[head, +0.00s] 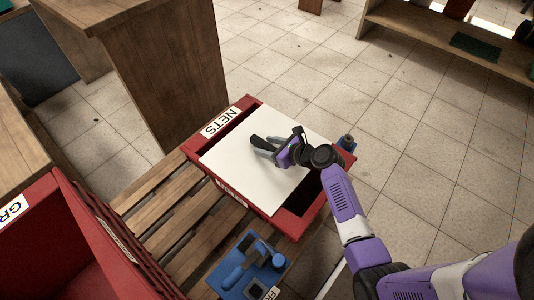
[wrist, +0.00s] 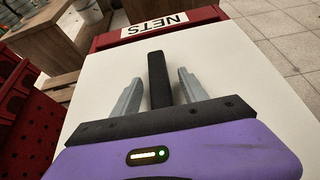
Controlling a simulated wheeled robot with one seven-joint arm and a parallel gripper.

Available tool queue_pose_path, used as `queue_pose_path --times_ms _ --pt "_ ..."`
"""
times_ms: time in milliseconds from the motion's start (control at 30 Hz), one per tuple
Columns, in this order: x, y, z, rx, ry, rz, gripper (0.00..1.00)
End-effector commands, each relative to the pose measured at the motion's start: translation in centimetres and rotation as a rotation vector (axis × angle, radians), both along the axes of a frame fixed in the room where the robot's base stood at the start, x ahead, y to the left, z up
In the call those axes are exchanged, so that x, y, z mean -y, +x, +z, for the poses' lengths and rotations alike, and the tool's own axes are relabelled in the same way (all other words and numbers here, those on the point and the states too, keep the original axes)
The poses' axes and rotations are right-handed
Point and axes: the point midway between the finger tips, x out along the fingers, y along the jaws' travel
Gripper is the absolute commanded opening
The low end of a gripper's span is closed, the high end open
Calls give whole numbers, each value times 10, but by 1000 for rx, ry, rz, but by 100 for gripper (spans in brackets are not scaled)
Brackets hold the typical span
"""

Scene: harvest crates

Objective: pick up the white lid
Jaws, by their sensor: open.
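The white lid (head: 235,165) is a flat panel lying over the red crate (head: 247,205) labelled NETS. It sits askew, with dark openings showing along parts of the rim. In the wrist view the lid (wrist: 235,75) fills most of the picture. My gripper (head: 258,147) is over the middle of the lid, its jaws open. A black bar (wrist: 158,75) shows between its two grey fingers, with a gap on each side. I cannot tell whether the bar is a handle on the lid or whether the fingertips touch the lid.
The crate stands on a slatted wooden pallet (head: 175,190). Another red crate (head: 65,225) is at the lower left. Blue fittings (head: 248,268) stand near the crate's front side. A wooden block (head: 165,75) rises behind the crate. Open tiled floor (head: 430,150) lies to the right.

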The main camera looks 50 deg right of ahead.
Motion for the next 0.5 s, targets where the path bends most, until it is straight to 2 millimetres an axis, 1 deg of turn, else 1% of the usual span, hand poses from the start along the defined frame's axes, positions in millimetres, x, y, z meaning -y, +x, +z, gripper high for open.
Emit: queue_pose_path --times_ms 167,267,300,433,500 --pt "0 0 1 0 0 0 51" --pt "0 0 1 0 0 0 33" --pt "0 0 1 0 0 0 25" --pt "0 0 0 0 0 0 0" --pt "0 0 1 0 0 0 0"
